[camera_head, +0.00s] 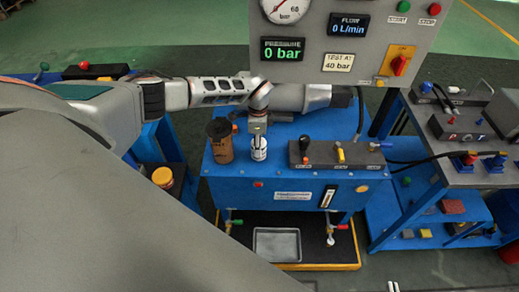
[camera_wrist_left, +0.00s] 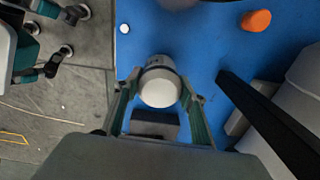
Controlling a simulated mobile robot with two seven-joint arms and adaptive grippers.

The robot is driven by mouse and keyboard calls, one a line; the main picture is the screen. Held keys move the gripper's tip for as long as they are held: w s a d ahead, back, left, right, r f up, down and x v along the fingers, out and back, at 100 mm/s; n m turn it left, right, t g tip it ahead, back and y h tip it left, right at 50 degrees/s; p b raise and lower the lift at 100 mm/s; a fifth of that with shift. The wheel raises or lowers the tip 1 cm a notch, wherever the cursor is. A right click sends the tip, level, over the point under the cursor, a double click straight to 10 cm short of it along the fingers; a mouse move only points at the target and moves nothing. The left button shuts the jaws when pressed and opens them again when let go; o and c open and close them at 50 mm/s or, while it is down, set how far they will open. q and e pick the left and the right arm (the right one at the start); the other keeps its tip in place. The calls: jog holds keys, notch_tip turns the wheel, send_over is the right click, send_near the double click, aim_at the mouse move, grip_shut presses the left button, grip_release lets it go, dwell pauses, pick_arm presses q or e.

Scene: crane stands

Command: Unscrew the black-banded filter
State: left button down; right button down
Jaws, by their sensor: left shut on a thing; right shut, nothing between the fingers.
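The black-banded filter (camera_head: 259,153) is a small white cylinder with dark markings, upright at the top of the blue test stand (camera_head: 275,182). In the left wrist view it is a pale round-topped cylinder (camera_wrist_left: 160,88) with a dark band. My left gripper (camera_head: 258,136) reaches down onto it from above. In the left wrist view the two fingers (camera_wrist_left: 158,92) lie along its sides, shut on it. Whether it is still threaded in its seat is hidden. My right gripper (camera_head: 393,287) shows only as pale fingertips at the bottom edge, shut and empty, away from the stand.
A brown cylinder (camera_head: 219,147) stands close left of the filter. A grey valve block (camera_head: 338,155) with levers is to its right. The gauge panel (camera_head: 345,45) rises behind. A grey tray (camera_head: 277,245) lies below, and a side bench (camera_head: 470,130) stands right.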

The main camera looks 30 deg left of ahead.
pick_arm(q)
jog(key=shift+s+n, duration=0.1)
jog(key=shift+n, duration=0.7)
jog(key=c, duration=1.2)
grip_release()
jog(key=shift+o, duration=0.2)
jog(key=shift+c, duration=0.8)
